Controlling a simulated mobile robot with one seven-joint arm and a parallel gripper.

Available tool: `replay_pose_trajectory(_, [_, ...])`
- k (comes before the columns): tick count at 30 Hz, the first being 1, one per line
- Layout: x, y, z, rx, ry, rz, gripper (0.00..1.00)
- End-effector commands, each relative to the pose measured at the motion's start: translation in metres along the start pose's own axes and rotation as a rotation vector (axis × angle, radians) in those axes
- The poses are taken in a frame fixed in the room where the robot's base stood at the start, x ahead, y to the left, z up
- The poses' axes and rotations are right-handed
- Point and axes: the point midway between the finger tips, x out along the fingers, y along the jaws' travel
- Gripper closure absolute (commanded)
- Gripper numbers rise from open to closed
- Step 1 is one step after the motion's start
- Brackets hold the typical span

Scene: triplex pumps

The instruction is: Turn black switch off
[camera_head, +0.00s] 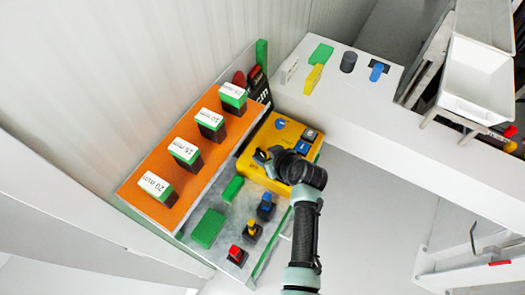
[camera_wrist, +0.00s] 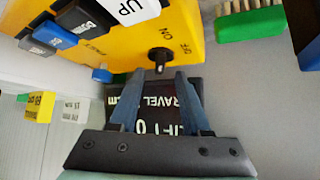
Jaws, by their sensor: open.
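The black switch (camera_wrist: 159,58) is a small dark knob on a yellow control box (camera_wrist: 185,20), beside the printed words OFF and ON. In the wrist view it stands just ahead of my gripper (camera_wrist: 160,73), roughly centred between the two fingertips. In the head view my gripper (camera_head: 261,156) is over the left part of the yellow box (camera_head: 261,135). The switch is not distinguishable there, with my wrist and gripper covering that area.
The box carries push buttons, including a white UP button (camera_wrist: 132,8) and a blue one (camera_wrist: 54,35). An orange shelf (camera_head: 168,160) with labelled boxes stands left. Red, yellow and blue switches sit on a grey panel (camera_head: 220,205). A white table (camera_head: 330,95) is at right.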

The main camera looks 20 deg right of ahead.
Motion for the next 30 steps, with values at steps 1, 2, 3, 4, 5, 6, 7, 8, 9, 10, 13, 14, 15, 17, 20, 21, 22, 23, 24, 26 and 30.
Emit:
replay_pose_trajectory(1, [0.006, 0.000, -0.001, 0.000, 0.001, -0.001, 0.53])
replay_pose_trajectory(2, [0.009, 0.000, -0.001, 0.001, 0.000, -0.001, 0.53])
replay_pose_trajectory(3, [0.012, 0.000, -0.001, 0.000, 0.001, 0.000, 0.53])
replay_pose_trajectory(4, [0.014, 0.001, -0.001, 0.000, 0.001, 0.000, 0.53])
replay_pose_trajectory(5, [0.016, 0.000, -0.001, 0.000, 0.001, 0.000, 0.53])
replay_pose_trajectory(6, [0.019, 0.000, 0.000, 0.000, 0.000, 0.000, 0.53])
replay_pose_trajectory(7, [0.020, 0.000, 0.000, 0.000, 0.000, 0.000, 0.53])
replay_pose_trajectory(8, [0.021, 0.001, -0.001, -0.001, 0.001, 0.001, 0.53])
replay_pose_trajectory(9, [0.022, 0.001, -0.001, -0.001, 0.001, 0.001, 0.53])
replay_pose_trajectory(10, [0.023, 0.001, -0.001, -0.001, 0.001, 0.001, 0.53])
replay_pose_trajectory(13, [0.024, 0.000, -0.001, -0.001, 0.001, 0.001, 0.53])
replay_pose_trajectory(14, [0.024, 0.000, -0.001, 0.000, 0.001, 0.001, 0.53])
replay_pose_trajectory(15, [0.024, 0.000, -0.001, -0.001, 0.001, 0.001, 0.53])
replay_pose_trajectory(17, [0.024, 0.000, -0.001, 0.000, 0.001, 0.001, 0.53])
replay_pose_trajectory(20, [0.024, 0.000, -0.001, 0.000, 0.001, 0.001, 0.56])
replay_pose_trajectory(21, [0.024, 0.000, -0.001, 0.000, 0.001, 0.001, 0.63])
replay_pose_trajectory(22, [0.024, 0.000, 0.000, 0.000, 0.001, 0.001, 0.69])
replay_pose_trajectory(23, [0.024, 0.000, 0.000, 0.000, 0.001, 0.001, 0.74])
replay_pose_trajectory(24, [0.024, 0.000, 0.000, 0.000, 0.001, 0.001, 0.81])
replay_pose_trajectory(26, [0.024, 0.000, 0.000, 0.000, 0.001, 0.001, 0.92])
replay_pose_trajectory(30, [0.024, 0.000, 0.000, 0.000, 0.001, 0.001, 1.00])
